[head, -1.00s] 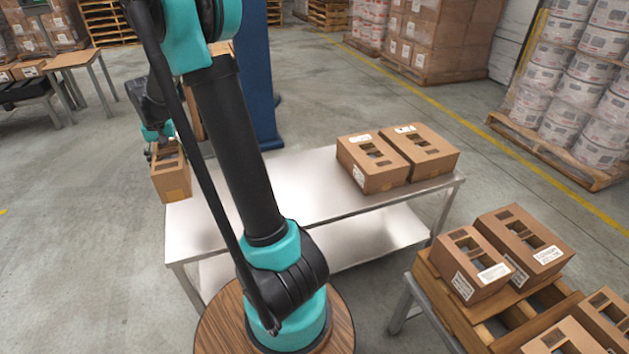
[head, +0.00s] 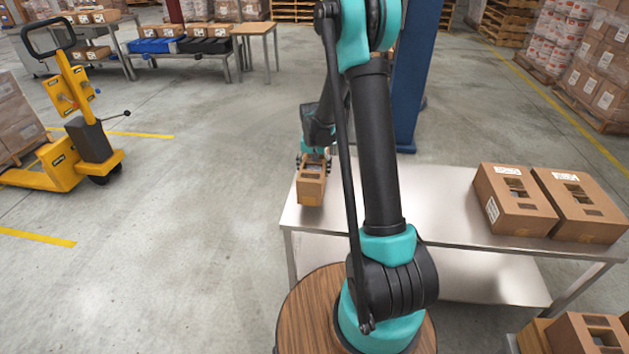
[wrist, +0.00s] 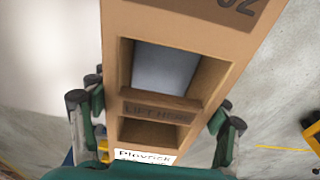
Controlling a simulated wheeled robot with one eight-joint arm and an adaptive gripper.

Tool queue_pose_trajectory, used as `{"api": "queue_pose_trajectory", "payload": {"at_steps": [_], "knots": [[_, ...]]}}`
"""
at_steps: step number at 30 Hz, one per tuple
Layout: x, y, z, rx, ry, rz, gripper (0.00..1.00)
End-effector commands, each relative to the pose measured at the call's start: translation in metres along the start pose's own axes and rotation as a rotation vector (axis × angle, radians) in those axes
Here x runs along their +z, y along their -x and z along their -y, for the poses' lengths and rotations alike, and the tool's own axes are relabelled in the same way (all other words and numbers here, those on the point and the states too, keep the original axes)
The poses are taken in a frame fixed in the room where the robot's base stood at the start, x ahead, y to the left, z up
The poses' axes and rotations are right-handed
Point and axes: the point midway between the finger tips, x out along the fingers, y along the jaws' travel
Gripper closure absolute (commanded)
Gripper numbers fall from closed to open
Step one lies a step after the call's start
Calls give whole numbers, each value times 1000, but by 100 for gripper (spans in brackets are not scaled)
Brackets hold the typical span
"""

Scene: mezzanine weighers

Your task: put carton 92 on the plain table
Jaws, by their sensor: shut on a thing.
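My gripper (head: 313,160) is shut on a brown carton (head: 311,190), which has cut-out openings in its top. In the head view the carton appears over the left end of the steel table (head: 430,200); I cannot tell whether they touch. In the wrist view the carton (wrist: 170,20) fills the middle between my gripper's fingers (wrist: 158,125). Its printed number is partly cut off and ends in 2.
Two cartons (head: 512,210) (head: 585,212) stand on the steel table's right part. A yellow pallet truck (head: 85,150) is on the left. A blue column (head: 415,80) rises behind my arm. Open concrete floor (head: 190,190) lies between the truck and the steel table.

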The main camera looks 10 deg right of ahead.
Motion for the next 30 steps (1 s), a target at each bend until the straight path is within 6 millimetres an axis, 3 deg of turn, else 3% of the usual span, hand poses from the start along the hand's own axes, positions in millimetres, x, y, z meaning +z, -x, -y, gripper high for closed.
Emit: {"api": "queue_pose_trajectory", "payload": {"at_steps": [15,26,27,30], "knots": [[6,-47,0,0,0,0,85],[6,-51,0,0,0,0,85],[6,-50,0,0,0,0,21],[6,-50,0,0,0,0,9]]}}
